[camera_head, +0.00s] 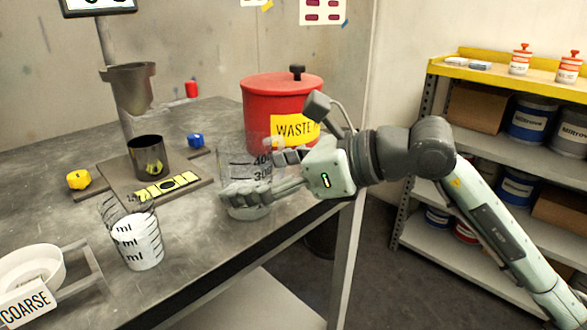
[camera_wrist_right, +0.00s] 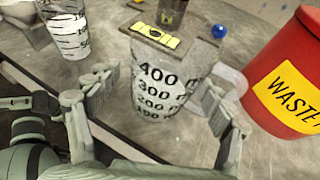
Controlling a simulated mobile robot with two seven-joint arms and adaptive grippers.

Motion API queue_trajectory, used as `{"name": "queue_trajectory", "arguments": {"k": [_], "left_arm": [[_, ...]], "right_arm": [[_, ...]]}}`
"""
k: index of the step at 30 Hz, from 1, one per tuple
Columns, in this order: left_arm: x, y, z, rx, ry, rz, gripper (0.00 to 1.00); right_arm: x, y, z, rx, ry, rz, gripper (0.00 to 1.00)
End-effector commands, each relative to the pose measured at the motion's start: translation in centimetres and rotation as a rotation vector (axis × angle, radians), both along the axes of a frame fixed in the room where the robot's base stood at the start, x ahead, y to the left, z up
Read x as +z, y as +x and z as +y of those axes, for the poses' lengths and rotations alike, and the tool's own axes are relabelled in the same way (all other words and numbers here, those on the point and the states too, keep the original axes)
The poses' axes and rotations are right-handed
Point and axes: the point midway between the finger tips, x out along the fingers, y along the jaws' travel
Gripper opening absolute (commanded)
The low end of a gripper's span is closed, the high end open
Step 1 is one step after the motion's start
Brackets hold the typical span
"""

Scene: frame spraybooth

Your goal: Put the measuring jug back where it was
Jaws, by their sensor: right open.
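The measuring jug (camera_head: 236,160) is clear, with black marks such as 400 and 300. It stands upright on the grey bench, near the front edge and left of the red waste bin. It also shows in the right wrist view (camera_wrist_right: 160,88), with a clear handle on its right. My right gripper (camera_head: 252,174) is open, with its fingers on either side of the jug; whether they touch it I cannot tell. The fingers hide part of the jug's lower body in the head view. My left gripper is in neither view.
A marked cup with white contents (camera_head: 137,240) stands front left, near a white bowl (camera_head: 32,268) labelled COARSE. Behind is a board (camera_head: 197,192) with a dark cup (camera_head: 148,156). The red waste bin (camera_head: 262,98) is close behind the jug. Shelving (camera_head: 505,78) stands right.

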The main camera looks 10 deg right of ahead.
Motion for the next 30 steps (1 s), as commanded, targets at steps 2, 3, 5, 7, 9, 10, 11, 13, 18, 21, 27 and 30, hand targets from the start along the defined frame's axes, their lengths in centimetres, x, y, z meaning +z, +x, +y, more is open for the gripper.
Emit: {"name": "queue_trajectory", "arguments": {"k": [2,3,5,7,9,10,11,13,18,21,27,30], "left_arm": [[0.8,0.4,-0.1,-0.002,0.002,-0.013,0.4],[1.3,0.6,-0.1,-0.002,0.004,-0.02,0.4],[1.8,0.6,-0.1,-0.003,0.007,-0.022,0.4],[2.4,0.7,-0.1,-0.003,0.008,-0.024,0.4],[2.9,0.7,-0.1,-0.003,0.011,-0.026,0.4],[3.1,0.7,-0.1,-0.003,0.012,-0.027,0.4],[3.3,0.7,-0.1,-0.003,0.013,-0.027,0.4],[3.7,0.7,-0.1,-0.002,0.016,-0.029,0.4],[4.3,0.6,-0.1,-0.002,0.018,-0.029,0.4],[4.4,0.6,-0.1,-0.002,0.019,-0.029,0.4],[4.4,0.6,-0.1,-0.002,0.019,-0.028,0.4],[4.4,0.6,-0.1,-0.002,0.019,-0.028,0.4]], "right_arm": [[0.4,-0.9,-1.5,-0.003,-0.006,-0.003,0.8],[0.7,-1.3,-2.3,-0.004,-0.006,-0.002,0.8],[1.2,-2.0,-3.4,-0.003,-0.006,-0.002,0.8],[1.8,-2.7,-4.6,-0.004,-0.005,0.0,0.8],[2.3,-3.4,-5.6,-0.003,-0.005,-0.001,0.8],[2.6,-3.7,-6.0,-0.003,-0.006,-0.002,0.8],[2.7,-3.9,-6.4,-0.003,-0.005,-0.001,0.8],[3.1,-4.3,-7.2,-0.003,-0.003,0.001,0.8],[3.8,-5.0,-8.1,0.0,-0.002,0.001,0.8],[3.9,-5.1,-8.2,0.001,-0.002,0.001,0.8],[3.9,-5.1,-8.2,0.001,-0.001,0.001,0.8],[3.9,-5.1,-8.2,0.001,-0.001,0.001,0.8]]}}
